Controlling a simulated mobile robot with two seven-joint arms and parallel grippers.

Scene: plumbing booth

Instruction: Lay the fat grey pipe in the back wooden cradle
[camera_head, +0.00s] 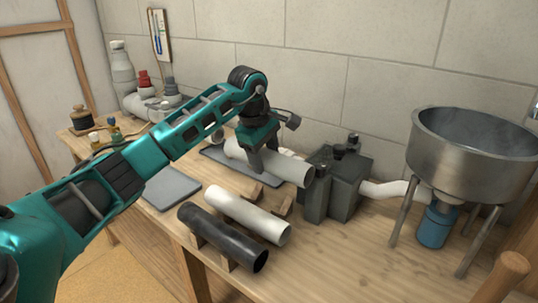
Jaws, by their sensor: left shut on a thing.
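My left gripper (262,160) is shut on the fat grey pipe (292,172), a thick pale grey tube. The gripper comes down on it from above, near its middle, and the tube's right end reaches close to the dark grey machine. The back wooden cradle (285,206) shows as small wooden blocks behind the white pipe, below and in front of the held pipe. Its bearing surface is partly hidden. My right gripper is not in view.
A white pipe (248,213) and a black pipe (223,237) lie side by side on wooden supports in front. The dark grey machine (345,186) stands close on the right, before a metal basin (472,150) on legs. A grey flat plate (171,187) lies left.

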